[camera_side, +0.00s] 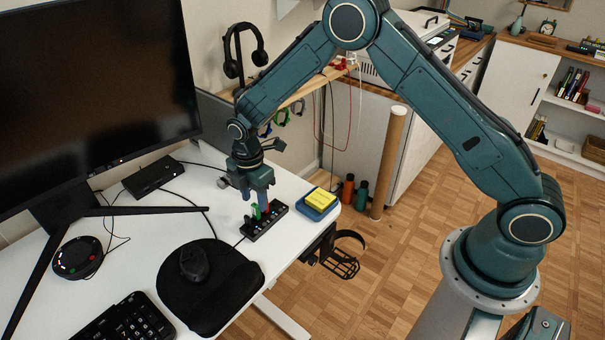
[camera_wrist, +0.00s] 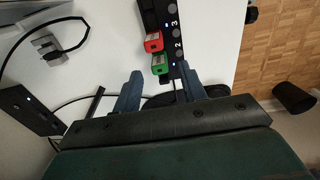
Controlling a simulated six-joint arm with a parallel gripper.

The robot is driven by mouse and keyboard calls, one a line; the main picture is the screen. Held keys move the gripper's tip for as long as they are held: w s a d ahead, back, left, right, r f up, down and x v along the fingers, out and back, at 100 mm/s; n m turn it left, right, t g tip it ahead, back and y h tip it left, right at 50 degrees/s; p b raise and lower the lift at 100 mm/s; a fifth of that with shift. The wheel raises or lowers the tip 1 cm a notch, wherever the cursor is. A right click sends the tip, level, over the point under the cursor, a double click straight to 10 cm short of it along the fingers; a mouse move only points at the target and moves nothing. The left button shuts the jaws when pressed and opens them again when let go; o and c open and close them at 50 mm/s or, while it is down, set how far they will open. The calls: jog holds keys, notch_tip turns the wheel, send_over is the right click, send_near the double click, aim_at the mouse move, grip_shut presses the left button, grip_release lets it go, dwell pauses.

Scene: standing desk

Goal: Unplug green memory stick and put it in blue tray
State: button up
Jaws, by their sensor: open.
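A black USB hub (camera_side: 250,230) lies on the white desk, with a green memory stick (camera_side: 257,212) and a red memory stick (camera_side: 267,208) standing in it. In the wrist view the green stick (camera_wrist: 160,64) sits near the label 2 and the red stick (camera_wrist: 154,42) is beside it, farther up the hub (camera_wrist: 176,48). My gripper (camera_wrist: 158,80) is open, its fingers apart on either side of the green stick's line. In the side view it is just above the sticks. I cannot tell whether a finger touches the green stick. A blue tray (camera_side: 313,214) holds a yellow block (camera_side: 321,197).
A black mouse pad (camera_side: 215,285) with a mouse (camera_side: 194,262) lies in front of the hub. A monitor (camera_side: 95,90) and a small black box (camera_side: 152,176) stand to the left. A headphone stand (camera_side: 240,60) is behind. The tray is near the desk's right edge.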

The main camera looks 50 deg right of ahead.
aim_at(255, 205)
jog(key=shift+f, duration=2.3)
grip_shut()
jog(key=shift+r, duration=0.35)
jog(key=shift+r, duration=0.7)
jog(key=shift+r, duration=0.35)
jog(key=shift+r, duration=0.35)
